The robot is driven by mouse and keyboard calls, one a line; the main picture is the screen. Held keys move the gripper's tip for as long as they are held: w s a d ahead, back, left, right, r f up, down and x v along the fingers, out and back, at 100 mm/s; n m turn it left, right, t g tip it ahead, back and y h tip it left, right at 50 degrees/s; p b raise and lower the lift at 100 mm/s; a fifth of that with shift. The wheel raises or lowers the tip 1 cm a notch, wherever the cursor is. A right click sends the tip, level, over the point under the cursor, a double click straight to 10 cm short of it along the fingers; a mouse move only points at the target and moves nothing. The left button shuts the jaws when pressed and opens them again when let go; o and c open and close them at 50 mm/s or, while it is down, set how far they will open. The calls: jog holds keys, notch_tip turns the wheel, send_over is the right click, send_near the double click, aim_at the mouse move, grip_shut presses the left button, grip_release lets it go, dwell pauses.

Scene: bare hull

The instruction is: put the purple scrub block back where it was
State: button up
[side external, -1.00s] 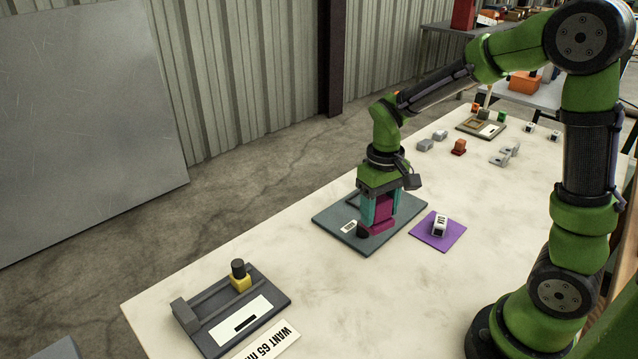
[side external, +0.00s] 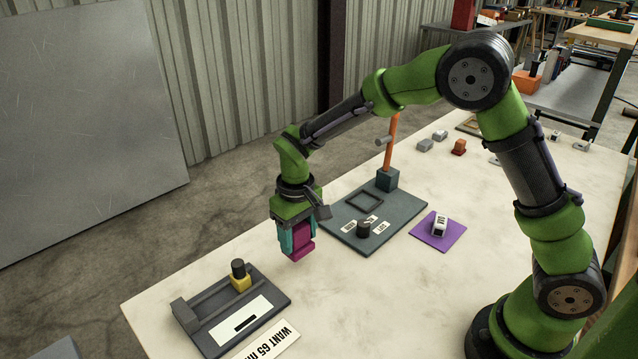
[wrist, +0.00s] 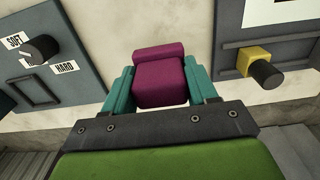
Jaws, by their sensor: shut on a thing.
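The purple scrub block (side external: 303,249) is magenta-purple and hangs above the bare table in my gripper (side external: 296,238). In the wrist view the block (wrist: 160,82) sits between the two teal fingers of my gripper (wrist: 161,92), which are shut on its sides. The blue-grey plate (side external: 345,228) lies behind and to the right of the block. It carries an empty square frame (side external: 364,199), a dark knob (side external: 363,229) and labels reading SOFT and HARD in the wrist view. The block is clear of this plate.
An orange post (side external: 391,143) with a grey peg rises from the plate's back corner. A purple mat (side external: 428,238) holds a small white block (side external: 440,225). A dark fixture (side external: 271,288) with a yellow slider (side external: 241,282) stands front left, beside a sign (side external: 267,345). Table between is clear.

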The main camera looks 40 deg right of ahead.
jog(key=shift+w+a+f, duration=0.1)
jog(key=shift+w+a, duration=0.1)
jog(key=shift+w, duration=0.55)
jog(key=shift+w+a+f, duration=0.1)
jog(key=shift+w+a, duration=0.1)
jog(key=shift+w, duration=0.55)
jog(key=shift+f, duration=1.7)
jog(key=shift+f, duration=0.1)
jog(key=o, duration=1)
jog(key=shift+f, duration=0.1)
notch_tip(320, 180, up, 12)
jog(key=s+d+r+m+t+y, duration=0.25)
jog(key=s+d+r, duration=0.35)
jog(key=s+r, duration=0.45)
jog(key=s+t, duration=0.1)
jog(key=s, duration=0.3)
jog(key=s+d+m+t, duration=0.1)
jog(key=s+t, duration=0.1)
jog(key=s, duration=0.2)
jog(key=s+d+t, duration=0.1)
jog(key=s, duration=0.3)
jog(key=shift+d+m+t+h, duration=0.25)
jog(key=shift+t, duration=0.1)
